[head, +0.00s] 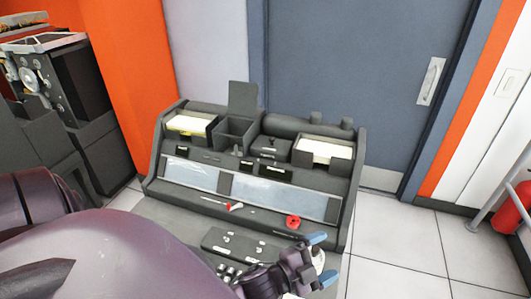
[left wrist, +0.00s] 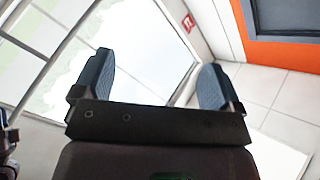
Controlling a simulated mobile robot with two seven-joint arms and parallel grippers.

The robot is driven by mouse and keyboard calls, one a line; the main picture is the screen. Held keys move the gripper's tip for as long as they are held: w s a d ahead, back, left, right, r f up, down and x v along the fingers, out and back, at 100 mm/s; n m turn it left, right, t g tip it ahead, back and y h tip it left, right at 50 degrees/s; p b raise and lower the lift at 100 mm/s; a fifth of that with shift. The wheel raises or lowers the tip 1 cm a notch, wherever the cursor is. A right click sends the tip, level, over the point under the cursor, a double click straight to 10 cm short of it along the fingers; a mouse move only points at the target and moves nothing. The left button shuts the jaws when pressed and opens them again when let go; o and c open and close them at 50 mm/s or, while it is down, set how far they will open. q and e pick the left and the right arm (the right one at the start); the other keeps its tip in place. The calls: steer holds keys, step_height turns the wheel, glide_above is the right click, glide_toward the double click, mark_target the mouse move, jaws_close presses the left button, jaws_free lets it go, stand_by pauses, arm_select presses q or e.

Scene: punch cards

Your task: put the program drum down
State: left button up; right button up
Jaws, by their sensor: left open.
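My left gripper (head: 322,259) is open in the head view, at the near right corner of the grey card punch (head: 345,205). Its two blue fingertips are apart. In the left wrist view the open fingers (left wrist: 158,80) have nothing between them. A small red round piece with a dark centre (head: 293,222) sits on the machine's front ledge, just beyond the gripper and apart from it. I cannot tell for sure whether this is the program drum. A small pale patch shows between the fingers in the head view, too small to identify. My right gripper is not in view.
The machine has card trays (head: 190,124) (head: 325,149) and a keyboard (head: 240,246), partly hidden by my arm. A grey door (head: 370,90) is behind.

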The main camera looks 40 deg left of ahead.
arm_select(q)
steer(key=s+a+f+n+g+y, duration=0.2)
steer(key=s+a+f+n, duration=0.1)
steer(key=n, duration=0.1)
steer(key=s+a+f+n+g+y, duration=0.1)
steer(key=s+a+f+n+y, duration=0.1)
steer(key=s+a+f+n, duration=0.1)
steer(key=s+a+f+n+g+y, duration=0.1)
steer(key=s+a+f+n+g, duration=0.1)
steer(key=s+a+f+n, duration=0.1)
steer(key=shift+s+f+n+g+y, duration=0.2)
steer(key=shift+s+f+n, duration=0.15)
steer(key=shift+f+n, duration=0.25)
steer(key=shift+s+f+n+g+y, duration=0.1)
steer(key=shift+s+f+n+y, duration=0.1)
steer(key=shift+s+f+n, duration=0.3)
steer(key=shift+w+f, duration=0.1)
steer(key=shift+w, duration=0.1)
